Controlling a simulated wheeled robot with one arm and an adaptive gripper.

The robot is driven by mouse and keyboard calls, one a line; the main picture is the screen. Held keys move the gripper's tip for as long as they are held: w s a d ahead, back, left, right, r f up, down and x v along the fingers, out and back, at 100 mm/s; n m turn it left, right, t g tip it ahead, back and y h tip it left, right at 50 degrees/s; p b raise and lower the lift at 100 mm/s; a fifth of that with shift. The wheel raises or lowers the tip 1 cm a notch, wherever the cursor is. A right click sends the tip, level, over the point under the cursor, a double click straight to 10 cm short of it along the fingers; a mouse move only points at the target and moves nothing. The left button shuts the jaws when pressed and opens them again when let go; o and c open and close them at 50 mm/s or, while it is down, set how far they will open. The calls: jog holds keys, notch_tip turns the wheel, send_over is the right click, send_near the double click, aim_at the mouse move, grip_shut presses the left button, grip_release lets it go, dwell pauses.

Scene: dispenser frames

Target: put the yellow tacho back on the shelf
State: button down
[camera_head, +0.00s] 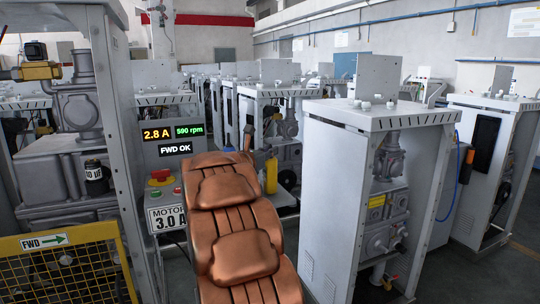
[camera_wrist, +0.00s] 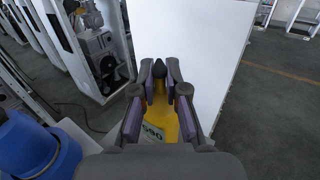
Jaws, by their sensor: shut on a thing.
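The yellow tacho (camera_wrist: 162,112) is between the fingers of my gripper (camera_wrist: 160,70) in the wrist view. The fingers are shut on its sides. Its dark tip points away from the camera, and part of a display reading 590 shows near my palm. In the head view my copper arm hides most of the gripper. A yellow body with a dark top (camera_head: 271,175) shows just right of the arm, but I cannot tell for sure whether it is the tacho. A light grey ledge (camera_head: 287,199) lies below it; I cannot tell whether this is the shelf.
A tall white cabinet (camera_head: 331,190) stands close on the right. A motor panel (camera_head: 163,196) with a red button and readouts is left of the arm. A yellow mesh guard (camera_head: 65,265) is at lower left. A blue cylinder (camera_wrist: 28,145) is close at lower left in the wrist view.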

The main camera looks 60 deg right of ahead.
jog(key=shift+f, duration=0.25)
jog(key=shift+f+b, duration=0.2)
jog(key=shift+b, duration=0.1)
jog(key=c, duration=1.2)
grip_release()
jog(key=shift+r, duration=0.1)
jog(key=shift+s+r+p, duration=0.1)
jog(key=shift+r+p, duration=0.05)
jog(key=shift+p, duration=0.2)
jog(key=shift+a, duration=0.25)
jog(key=a+b, duration=0.1)
jog(key=a, duration=1)
jog(key=shift+a+b, duration=0.25)
jog(key=shift+b, duration=0.15)
